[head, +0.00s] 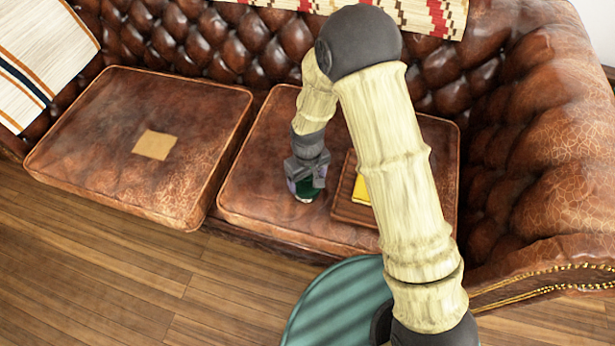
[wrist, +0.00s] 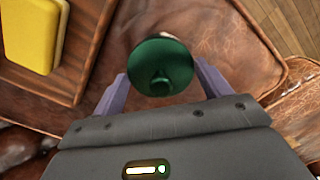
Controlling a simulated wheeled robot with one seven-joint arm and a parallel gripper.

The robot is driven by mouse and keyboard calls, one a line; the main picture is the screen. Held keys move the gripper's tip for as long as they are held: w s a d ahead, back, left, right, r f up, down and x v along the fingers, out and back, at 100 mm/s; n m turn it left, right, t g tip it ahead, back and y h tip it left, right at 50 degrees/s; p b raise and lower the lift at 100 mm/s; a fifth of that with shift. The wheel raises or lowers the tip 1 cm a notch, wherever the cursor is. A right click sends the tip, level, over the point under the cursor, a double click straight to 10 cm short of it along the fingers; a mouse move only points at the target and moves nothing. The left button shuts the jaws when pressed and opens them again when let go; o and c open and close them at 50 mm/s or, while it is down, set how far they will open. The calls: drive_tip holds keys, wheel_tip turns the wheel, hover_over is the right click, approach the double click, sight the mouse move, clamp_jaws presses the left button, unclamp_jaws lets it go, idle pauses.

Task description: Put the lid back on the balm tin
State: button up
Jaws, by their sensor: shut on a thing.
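The green round lid (wrist: 160,68) has a small knob and sits between the two fingers of my gripper (wrist: 160,76) in the wrist view. My gripper is shut on it. In the head view the green lid (head: 308,189) shows at my gripper (head: 306,182), low over the front part of the right seat cushion. A thin pale edge shows just beyond the lid in the wrist view. I cannot tell whether it belongs to the balm tin, and the tin is otherwise hidden. I cannot tell whether the lid touches anything below.
A wooden tray (head: 347,208) with a yellow block (head: 361,191) lies right of my gripper on the brown leather cushion (head: 262,180), partly hidden by my arm. A tan square (head: 155,145) lies on the left cushion. The cushion's front edge is close.

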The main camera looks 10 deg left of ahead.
idle(0.8)
drive_tip(key=o, duration=1)
drive_tip(key=shift+r+p, duration=3.35)
drive_tip(key=shift+r, duration=0.15)
clamp_jaws()
drive_tip(key=shift+f+b, duration=1.4)
drive_tip(key=shift+f, duration=1)
